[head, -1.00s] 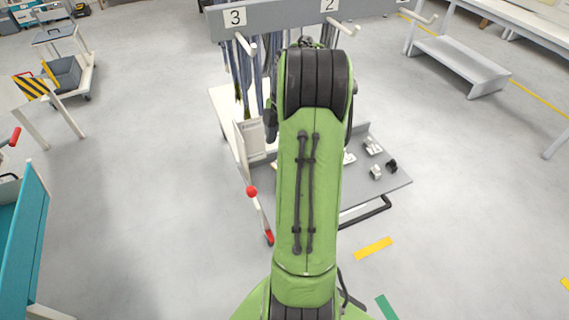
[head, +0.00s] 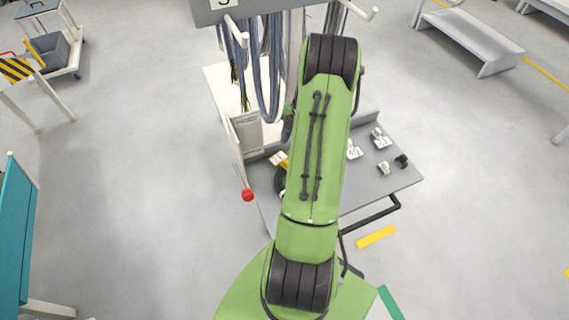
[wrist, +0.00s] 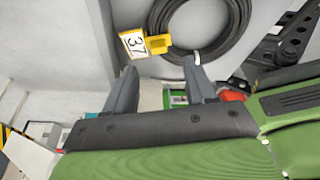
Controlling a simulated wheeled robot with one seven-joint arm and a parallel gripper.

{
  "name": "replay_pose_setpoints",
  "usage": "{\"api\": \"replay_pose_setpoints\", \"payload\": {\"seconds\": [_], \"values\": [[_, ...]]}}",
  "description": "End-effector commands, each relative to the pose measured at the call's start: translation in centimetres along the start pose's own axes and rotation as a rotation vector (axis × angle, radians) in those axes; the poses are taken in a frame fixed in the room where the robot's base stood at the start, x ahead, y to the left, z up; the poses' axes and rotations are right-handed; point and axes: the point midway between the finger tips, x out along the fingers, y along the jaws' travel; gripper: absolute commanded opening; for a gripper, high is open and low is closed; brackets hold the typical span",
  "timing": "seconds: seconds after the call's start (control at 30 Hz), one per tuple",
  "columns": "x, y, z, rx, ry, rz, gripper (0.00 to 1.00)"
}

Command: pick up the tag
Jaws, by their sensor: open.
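The tag (wrist: 135,43) is a yellow piece with a white label reading 37, in the upper left of the wrist view. A yellow block (wrist: 161,44) adjoins its right side and overlaps the edge of a black cable coil (wrist: 241,18). My gripper (wrist: 160,66) is open and empty, its two grey fingers pointing toward the tag and coil; the tag lies just beyond the left fingertip, apart from it as far as I can tell. In the head view a small yellow piece, likely the tag (head: 278,159), shows beside my arm; my gripper is hidden there.
A grey shelf (head: 375,183) holds several small white and black fittings right of my arm. A rack bar (head: 290,6) with hanging cables (head: 270,70) stands above. A red ball-ended lever (head: 247,195) sticks out at left. Open floor lies left and right.

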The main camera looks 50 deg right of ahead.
Motion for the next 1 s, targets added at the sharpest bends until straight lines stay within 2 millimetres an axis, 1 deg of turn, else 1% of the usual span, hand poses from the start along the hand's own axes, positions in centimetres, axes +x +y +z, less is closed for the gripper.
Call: {"api": "replay_pose_setpoints", "payload": {"seconds": [0.03,0.17,0.3,0.4,0.5,0.67,1.0], "values": [[0.9,0.0,0.0,0.001,0.002,-0.002,0.55],[2.2,0.0,-0.1,-0.001,0.002,-0.001,0.55],[4.9,0.1,-0.1,0.0,0.004,-0.003,0.55],[6.4,0.1,-0.1,0.001,0.002,-0.002,0.55],[6.9,0.2,0.0,0.0,-0.001,0.0,0.55],[6.8,0.2,0.0,0.0,-0.001,0.001,0.55],[6.8,0.2,0.0,0.0,-0.001,0.001,0.03]]}}
